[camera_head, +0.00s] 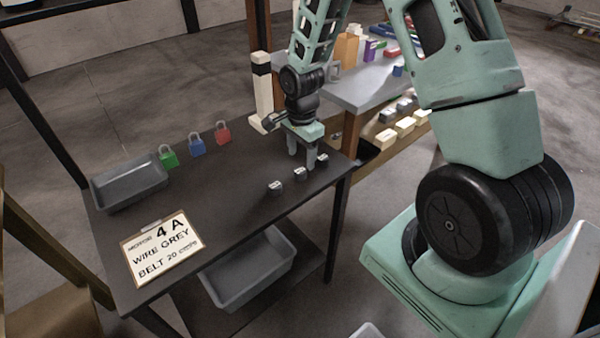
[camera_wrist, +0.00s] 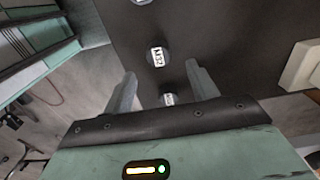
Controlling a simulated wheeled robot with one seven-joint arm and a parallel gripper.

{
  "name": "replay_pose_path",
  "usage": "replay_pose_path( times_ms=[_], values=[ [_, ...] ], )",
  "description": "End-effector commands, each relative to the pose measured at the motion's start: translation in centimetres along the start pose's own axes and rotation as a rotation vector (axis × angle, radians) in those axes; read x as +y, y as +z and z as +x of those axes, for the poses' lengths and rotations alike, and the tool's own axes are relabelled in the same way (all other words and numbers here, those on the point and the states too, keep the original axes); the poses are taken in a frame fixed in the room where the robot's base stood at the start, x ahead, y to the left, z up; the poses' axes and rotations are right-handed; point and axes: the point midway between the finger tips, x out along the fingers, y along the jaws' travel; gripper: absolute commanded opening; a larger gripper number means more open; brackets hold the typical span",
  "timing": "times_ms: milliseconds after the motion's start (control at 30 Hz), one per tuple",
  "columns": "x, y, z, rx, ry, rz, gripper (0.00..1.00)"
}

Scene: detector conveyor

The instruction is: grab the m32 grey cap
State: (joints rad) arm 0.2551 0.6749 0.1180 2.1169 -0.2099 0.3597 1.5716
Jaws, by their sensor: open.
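Three small dark grey caps with white labels stand in a row near the table's front right edge: a left cap (camera_head: 275,187), a middle cap (camera_head: 300,173) and a right cap (camera_head: 321,160). In the wrist view a cap whose label seems to read M32 (camera_wrist: 157,56) lies beyond my fingertips. Another cap (camera_wrist: 169,98) shows between the fingers, partly hidden by my gripper body; its label is not clear. A third is cut off at the top. My gripper (camera_head: 303,165) is open and empty, pointing down close to the middle and right caps.
On the dark table (camera_head: 225,215) are a grey tray (camera_head: 130,184), green, blue and red padlocks (camera_head: 197,145) and a sign (camera_head: 161,246). A cream post (camera_head: 262,90) stands just behind my gripper. A grey bin (camera_head: 248,272) sits below. The table's middle is clear.

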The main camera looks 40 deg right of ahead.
Motion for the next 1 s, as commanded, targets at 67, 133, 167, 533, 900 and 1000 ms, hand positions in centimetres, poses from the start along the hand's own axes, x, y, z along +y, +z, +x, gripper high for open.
replay_pose_path(
  times_ms=[67, 133, 167, 533, 900, 1000],
  values=[
    [0.1, 0.2, 0.7, -0.001, 0.004, -0.002, 0.58],
    [0.2, 0.4, 1.6, -0.002, 0.006, -0.002, 0.58],
    [0.2, 0.5, 2.0, -0.001, 0.005, -0.004, 0.58],
    [0.2, 0.5, 5.0, 0.000, 0.001, 0.000, 0.58],
    [0.1, 0.5, 5.0, 0.000, 0.001, -0.001, 0.10],
    [0.1, 0.5, 5.0, 0.000, 0.001, -0.001, 0.10]
  ],
)
